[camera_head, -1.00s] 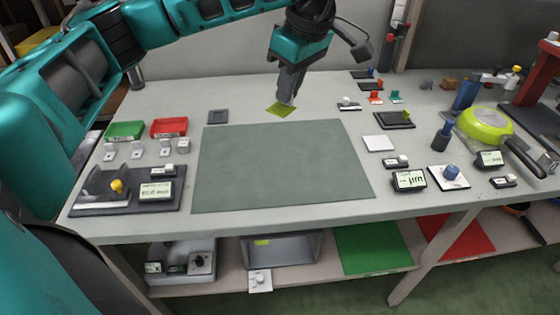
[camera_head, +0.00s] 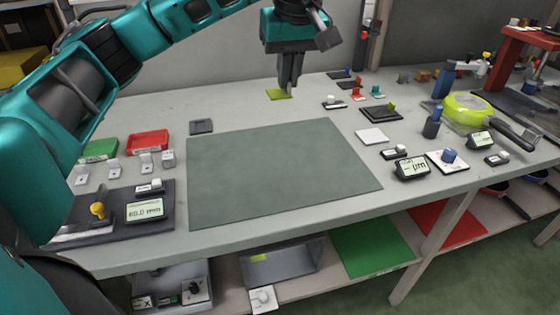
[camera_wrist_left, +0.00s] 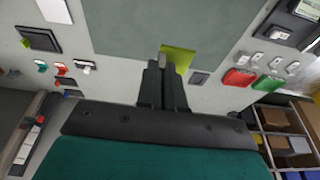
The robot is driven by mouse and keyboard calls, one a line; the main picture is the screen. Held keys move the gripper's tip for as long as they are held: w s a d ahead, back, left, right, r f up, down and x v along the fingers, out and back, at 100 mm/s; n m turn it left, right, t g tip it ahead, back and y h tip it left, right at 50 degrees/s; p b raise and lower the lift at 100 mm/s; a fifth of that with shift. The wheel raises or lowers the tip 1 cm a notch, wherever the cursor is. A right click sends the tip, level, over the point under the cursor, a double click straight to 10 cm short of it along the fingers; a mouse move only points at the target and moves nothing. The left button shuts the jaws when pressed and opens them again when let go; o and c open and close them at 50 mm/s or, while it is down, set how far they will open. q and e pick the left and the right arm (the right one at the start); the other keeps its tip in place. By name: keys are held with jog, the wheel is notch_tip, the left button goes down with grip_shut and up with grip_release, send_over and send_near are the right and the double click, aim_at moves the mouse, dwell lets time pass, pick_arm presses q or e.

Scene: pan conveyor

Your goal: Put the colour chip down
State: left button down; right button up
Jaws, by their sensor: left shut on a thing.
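The colour chip is a thin, flat, yellow-green square (camera_head: 278,93). In the head view it is at the back of the bench, behind the large grey-green mat (camera_head: 280,170). My left gripper (camera_head: 289,90) points down and is shut on the chip by its edge. The left wrist view also shows the chip (camera_wrist_left: 180,57) at the fingertips, partly hidden by them. The chip is low over or on the bench top; I cannot tell whether it touches. My right gripper is not in view.
A small dark square pad (camera_head: 201,127) lies left of the chip. Red (camera_head: 148,141) and green (camera_head: 100,150) trays stand farther left. A white square plate (camera_head: 372,136) and a dark block (camera_head: 380,114) lie to the right. The mat is bare.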

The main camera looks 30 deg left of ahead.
pick_arm(q)
notch_tip(320, 180, down, 14)
jog(key=shift+r+b, duration=0.1)
jog(key=shift+b, duration=0.8)
jog(key=shift+f+b, duration=0.3)
jog(key=shift+f, duration=2.05)
jog(key=shift+f, duration=0.1)
jog(key=shift+f, duration=0.15)
jog(key=c, duration=1.3)
grip_release()
jog(key=shift+o, duration=0.2)
